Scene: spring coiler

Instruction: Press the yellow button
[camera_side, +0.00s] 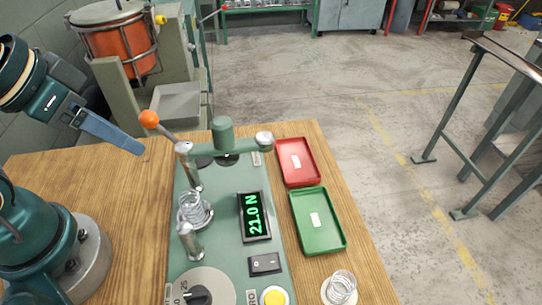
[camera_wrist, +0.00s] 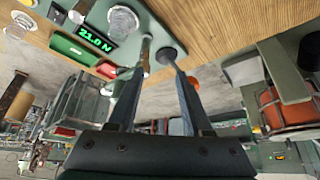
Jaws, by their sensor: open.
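The yellow button (camera_side: 274,296) sits in a pale ring at the near edge of the green machine panel (camera_side: 228,268), cut by the bottom of the side view. My gripper (camera_side: 142,152) is at the upper left in that view, raised and well away from the button, beside the orange-knobbed lever (camera_side: 149,119). In the wrist view my gripper (camera_wrist: 158,48) has its two fingers apart with nothing held between them. The button is too small to make out surely in the wrist view.
A lit display (camera_side: 254,216) reads 21.0 N, with a rocker switch (camera_side: 265,264) below it. A spring (camera_side: 193,210) stands between metal posts; another spring (camera_side: 341,287) stands at the lower right. Red (camera_side: 297,162) and green (camera_side: 317,220) trays lie right of the panel.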

